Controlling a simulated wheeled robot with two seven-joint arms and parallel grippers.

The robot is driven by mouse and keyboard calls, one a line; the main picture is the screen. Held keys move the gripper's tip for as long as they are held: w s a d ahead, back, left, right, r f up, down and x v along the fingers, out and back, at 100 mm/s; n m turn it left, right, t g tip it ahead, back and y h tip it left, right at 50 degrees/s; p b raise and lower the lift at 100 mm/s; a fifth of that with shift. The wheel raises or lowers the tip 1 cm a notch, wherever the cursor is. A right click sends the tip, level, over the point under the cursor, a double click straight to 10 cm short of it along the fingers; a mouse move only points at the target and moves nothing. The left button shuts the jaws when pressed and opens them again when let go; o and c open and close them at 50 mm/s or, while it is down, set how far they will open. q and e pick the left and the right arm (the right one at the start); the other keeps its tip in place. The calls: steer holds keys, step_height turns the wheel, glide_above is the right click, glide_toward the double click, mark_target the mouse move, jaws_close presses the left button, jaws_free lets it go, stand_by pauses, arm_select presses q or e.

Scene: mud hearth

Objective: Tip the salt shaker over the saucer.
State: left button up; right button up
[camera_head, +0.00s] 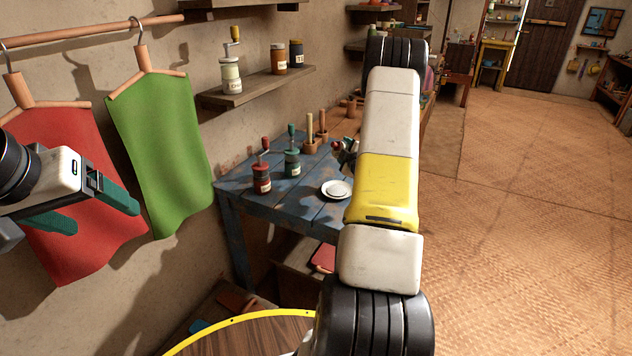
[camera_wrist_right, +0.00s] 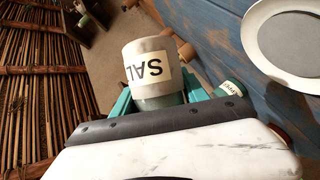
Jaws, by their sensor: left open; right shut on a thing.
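The salt shaker (camera_wrist_right: 150,62), pale with a cream label whose letters read upside down, shows in the right wrist view. My right gripper (camera_wrist_right: 157,100) is shut on it, a teal finger on each side. The white saucer (camera_wrist_right: 250,40) with a grey centre is at that view's upper right, apart from the shaker. In the head view the saucer (camera_head: 337,190) lies on the blue table, just left of my right arm. That arm hides most of the right gripper and the shaker there. My left gripper (camera_head: 100,215) is open and empty at the left, in front of the hanging cloths.
The blue table (camera_head: 310,215) also bears a red mill (camera_head: 262,180) and a green mill (camera_head: 291,163), left of the saucer. A wall shelf (camera_head: 255,92) holds several jars. Red (camera_head: 70,190) and green (camera_head: 160,150) cloths hang at the left. The floor at right is clear.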

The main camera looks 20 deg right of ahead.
steer(key=m, duration=0.1)
steer(key=r+m+g+y, duration=0.1)
steer(key=m, duration=0.1)
steer(key=shift+d+r+y, duration=0.1)
steer(key=shift+d+y, duration=0.05)
steer(key=shift+y, duration=0.15)
steer(key=m, duration=0.1)
steer(key=m+y, duration=0.1)
steer(key=m, duration=0.1)
steer(key=shift+r+g+y, duration=0.3)
steer(key=shift+r+g, duration=0.1)
steer(key=shift+r+m+y, duration=0.4)
steer(key=shift+r+m, duration=0.05)
steer(key=shift+m, duration=0.05)
steer(key=shift+r+m+g+y, duration=0.3)
steer(key=shift+r+m+y, duration=0.35)
steer(key=shift+m, duration=0.25)
steer(key=shift+f, duration=0.1)
steer(key=s+a+f+n+g+y, duration=0.1)
steer(key=s+a, duration=0.4)
steer(key=a, duration=0.5)
steer(key=s+a+f+n+g+y, duration=0.2)
steer(key=s+a+f+n+y, duration=0.1)
steer(key=a, duration=0.7)
steer(key=s+a+f+n+g+y, duration=0.2)
steer(key=s+a+n+y, duration=0.2)
steer(key=s+a, duration=0.3)
steer(key=a, duration=0.4)
steer(key=shift+s+f+n, duration=0.25)
steer(key=shift+s+n, duration=0.15)
